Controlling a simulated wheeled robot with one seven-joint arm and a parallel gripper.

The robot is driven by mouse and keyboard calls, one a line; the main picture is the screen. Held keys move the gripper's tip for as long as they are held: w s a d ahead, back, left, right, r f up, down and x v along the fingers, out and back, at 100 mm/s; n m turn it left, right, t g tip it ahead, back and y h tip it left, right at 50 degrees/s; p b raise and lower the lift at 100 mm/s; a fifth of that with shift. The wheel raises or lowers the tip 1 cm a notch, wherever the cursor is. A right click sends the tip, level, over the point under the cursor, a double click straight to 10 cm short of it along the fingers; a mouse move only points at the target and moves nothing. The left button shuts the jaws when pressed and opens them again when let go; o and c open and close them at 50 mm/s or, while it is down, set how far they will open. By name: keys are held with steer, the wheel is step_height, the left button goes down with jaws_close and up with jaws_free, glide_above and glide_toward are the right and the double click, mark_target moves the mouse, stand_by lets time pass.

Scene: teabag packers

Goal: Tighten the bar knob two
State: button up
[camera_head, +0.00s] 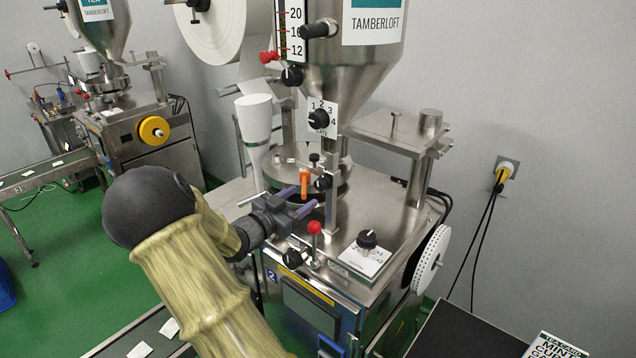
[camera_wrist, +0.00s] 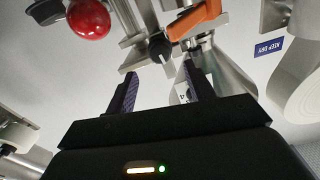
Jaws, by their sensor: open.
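A small black knob (camera_head: 322,182) sits on a metal bar at the front of the machine, just right of an orange lever (camera_head: 304,184). In the wrist view a black knob (camera_wrist: 160,47) on a bar shows beyond my fingertips, roughly centred between them, with the orange lever (camera_wrist: 196,19) beside it. No label naming bar knob two is readable. My gripper (camera_head: 307,197) is open and empty, close to the lever and knob. Its two purple fingers also show in the wrist view (camera_wrist: 160,72). I cannot tell the exact gap to the knob.
A red ball-topped lever (camera_head: 314,228) stands close below my gripper; its ball also shows in the wrist view (camera_wrist: 88,18). More black knobs sit on the front (camera_head: 292,257), the top plate (camera_head: 367,240) and the hopper dial (camera_head: 319,119). A white reel (camera_head: 431,258) hangs at the right.

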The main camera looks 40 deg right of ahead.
mark_target(318, 187)
steer(key=d, duration=0.2)
steer(key=d+p, duration=0.1)
steer(key=d, duration=0.2)
steer(key=d+p, duration=0.1)
steer(key=d, duration=0.2)
steer(key=shift+w+d, duration=0.1)
steer(key=shift+w, duration=0.2)
steer(key=shift+c, duration=0.2)
steer(key=c, duration=0.9)
steer(key=shift+f, duration=0.1)
